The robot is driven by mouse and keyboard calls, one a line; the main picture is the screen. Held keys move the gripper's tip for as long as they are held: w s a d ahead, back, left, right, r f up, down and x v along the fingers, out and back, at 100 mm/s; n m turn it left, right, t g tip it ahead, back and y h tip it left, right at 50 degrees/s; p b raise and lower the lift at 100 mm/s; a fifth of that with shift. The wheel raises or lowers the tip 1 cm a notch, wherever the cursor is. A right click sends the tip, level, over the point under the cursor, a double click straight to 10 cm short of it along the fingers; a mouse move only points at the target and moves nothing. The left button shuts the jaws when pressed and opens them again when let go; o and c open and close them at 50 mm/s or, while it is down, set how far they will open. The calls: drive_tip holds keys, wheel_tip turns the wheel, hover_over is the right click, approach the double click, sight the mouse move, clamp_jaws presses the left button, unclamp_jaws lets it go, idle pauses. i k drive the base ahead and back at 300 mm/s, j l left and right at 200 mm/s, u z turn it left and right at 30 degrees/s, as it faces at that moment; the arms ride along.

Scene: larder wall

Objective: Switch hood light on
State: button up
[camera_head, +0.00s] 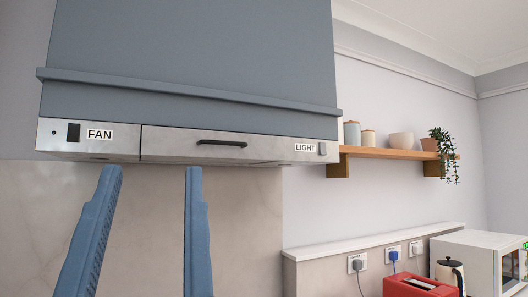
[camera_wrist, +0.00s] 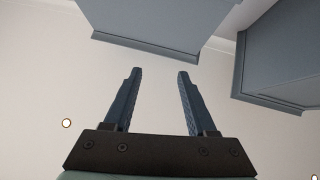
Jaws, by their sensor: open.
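The range hood (camera_head: 190,60) is blue-grey with a steel front strip. At the strip's right end, beside a LIGHT label (camera_head: 305,147), sits a small grey light switch (camera_head: 322,149). At the left end, a black fan switch (camera_head: 73,132) sits beside a FAN label (camera_head: 99,134). My gripper (camera_head: 152,172) is open and empty, with two blue fingers in front of and just below the hood's left half in the head view. The light switch is well to its right. In the wrist view my gripper (camera_wrist: 155,74) is also open, with nothing between the fingers; neither switch shows there.
A dark handle (camera_head: 222,143) sticks out from the strip's middle. A wooden shelf (camera_head: 390,153) with jars, a bowl and a plant is right of the hood. Below are plugged sockets, a red toaster (camera_head: 415,285), a kettle and a white microwave (camera_head: 470,255).

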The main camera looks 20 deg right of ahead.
sight(322, 145)
drive_tip(key=z, duration=0.8)
drive_tip(key=i+j, duration=0.1)
drive_tip(key=i, duration=1.2)
drive_tip(key=l+z, duration=0.05)
drive_tip(key=l, duration=0.05)
